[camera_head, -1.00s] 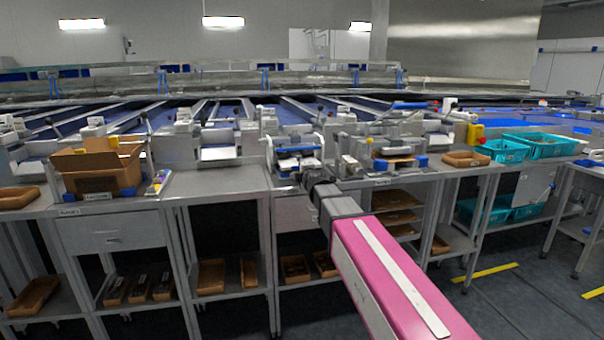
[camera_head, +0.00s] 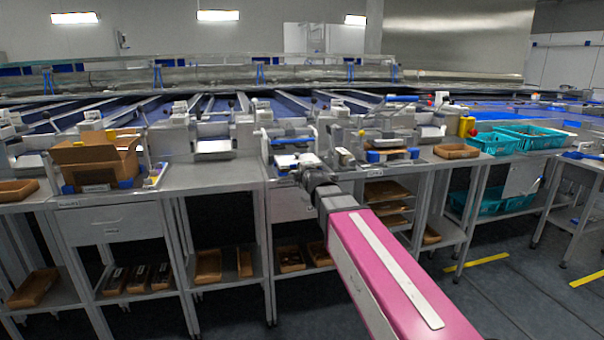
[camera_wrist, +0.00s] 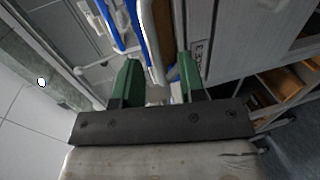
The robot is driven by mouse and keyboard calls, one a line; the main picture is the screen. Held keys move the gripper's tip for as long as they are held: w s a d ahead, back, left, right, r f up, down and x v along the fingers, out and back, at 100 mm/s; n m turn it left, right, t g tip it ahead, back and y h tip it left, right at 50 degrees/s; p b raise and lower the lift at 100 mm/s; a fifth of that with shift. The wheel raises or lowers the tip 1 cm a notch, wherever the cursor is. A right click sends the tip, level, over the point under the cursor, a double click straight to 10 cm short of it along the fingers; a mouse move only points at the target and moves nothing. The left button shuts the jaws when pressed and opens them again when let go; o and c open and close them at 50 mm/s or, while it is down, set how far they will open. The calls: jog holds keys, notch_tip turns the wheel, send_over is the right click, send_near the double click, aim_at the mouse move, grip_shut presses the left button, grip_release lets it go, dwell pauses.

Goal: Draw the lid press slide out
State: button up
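The lid press (camera_head: 291,141), a grey frame with blue and white parts, stands at the front edge of the middle bench in the head view. White and blue parts at its front, apparently the slide (camera_head: 286,159), lie just beyond my gripper (camera_head: 309,166). In the wrist view, the two green fingers of my gripper (camera_wrist: 157,80) stand apart. A white and blue bar (camera_wrist: 150,45) runs into the gap between them. I cannot tell whether either finger touches it. The gripper's fingers are too small to make out in the head view.
A cardboard box (camera_head: 96,162) stands on the bench to the left. A second blue-and-grey device (camera_head: 390,150) stands close to the right. Teal crates (camera_head: 495,143) are at the far right. Shelves below hold brown trays (camera_head: 208,266). The floor at right is open.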

jog(key=v, duration=1)
jog(key=shift+s, duration=0.35)
jog(key=shift+d, duration=0.15)
jog(key=s+d+f+m+g+h, duration=0.2)
jog(key=d+f+m+g, duration=0.25)
jog(key=f, duration=0.65)
jog(key=s+d+f+m+g+h, duration=0.1)
jog(key=s+d+f+m+g, duration=0.15)
jog(key=d+f+m, duration=0.6)
jog(key=s+d+f+m+g, duration=0.3)
jog(key=s+f+m+g, duration=0.1)
jog(key=f, duration=0.4)
jog(key=s+d+f+m+g+h, duration=0.1)
jog(key=s+d+f+m+g, duration=0.2)
jog(key=s+f, duration=0.3)
jog(key=shift+s+f+m+g, duration=0.4)
jog(key=shift+f+m+g, duration=0.15)
jog(key=shift+f, duration=0.4)
